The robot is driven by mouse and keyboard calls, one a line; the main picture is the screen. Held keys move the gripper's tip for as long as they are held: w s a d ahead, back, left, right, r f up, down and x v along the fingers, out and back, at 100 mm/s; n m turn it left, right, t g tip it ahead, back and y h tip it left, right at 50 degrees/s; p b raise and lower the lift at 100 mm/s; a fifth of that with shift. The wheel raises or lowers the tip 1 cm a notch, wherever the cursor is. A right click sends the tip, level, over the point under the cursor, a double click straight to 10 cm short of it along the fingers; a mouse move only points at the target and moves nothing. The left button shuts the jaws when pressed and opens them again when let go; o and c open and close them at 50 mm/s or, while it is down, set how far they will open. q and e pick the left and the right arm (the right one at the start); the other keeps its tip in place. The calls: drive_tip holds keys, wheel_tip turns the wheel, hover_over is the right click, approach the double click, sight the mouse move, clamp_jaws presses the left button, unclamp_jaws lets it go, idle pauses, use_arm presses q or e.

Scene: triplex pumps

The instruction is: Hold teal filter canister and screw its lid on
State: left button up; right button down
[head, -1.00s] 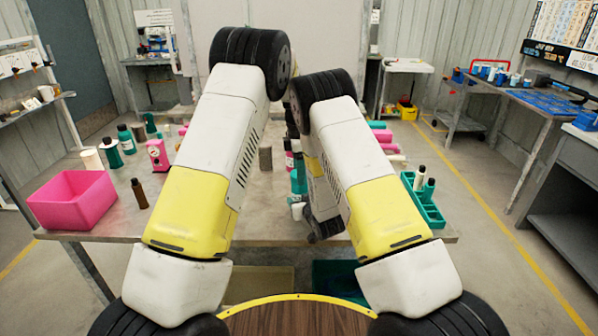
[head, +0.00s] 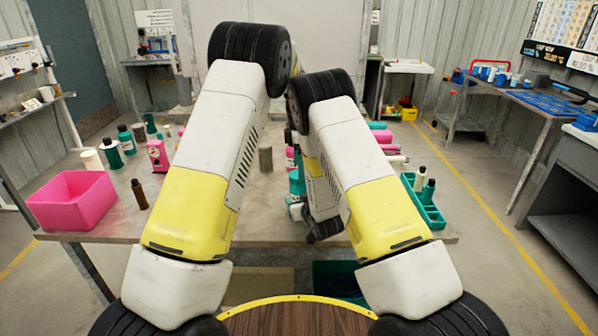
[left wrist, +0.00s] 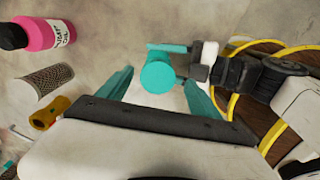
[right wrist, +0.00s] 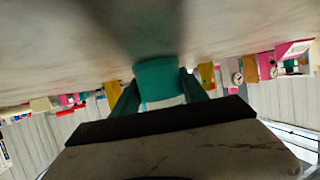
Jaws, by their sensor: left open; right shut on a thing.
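The teal canister (right wrist: 158,75), with a paler band at the near end, stands between the teal fingers of my right gripper (right wrist: 158,85), which is shut on it. In the left wrist view a round teal end (left wrist: 157,77) faces the camera. I cannot tell whether this is the lid or the canister's own top. My left gripper (left wrist: 160,84) is open, with one finger on each side of that round end and a gap to both.
A pink bin (head: 72,200) and a brown bottle (head: 139,194) are at the table's left. A green tray (head: 425,205) with bottles is at the right. A pink bottle (left wrist: 45,34), a grey cylinder (left wrist: 43,82) and a yellow part (left wrist: 50,113) lie left in the left wrist view.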

use_arm(q)
drive_tip(key=shift+s+d+r, duration=0.1)
drive_tip(key=shift+d+r, duration=0.05)
drive_tip(key=shift+r, duration=0.2)
drive_tip(key=shift+r, duration=0.1)
drive_tip(key=shift+c, duration=0.4)
drive_tip(key=shift+m, duration=0.8)
drive_tip(key=shift+a+r, duration=0.25)
drive_tip(key=shift+r, duration=0.75)
drive_tip(key=shift+a+r, duration=0.25)
drive_tip(key=shift+r, duration=0.7)
use_arm(e)
drive_tip(key=shift+d, duration=0.1)
use_arm(q)
wheel_tip(320, 180, down, 8)
drive_tip(key=shift+f, duration=0.1)
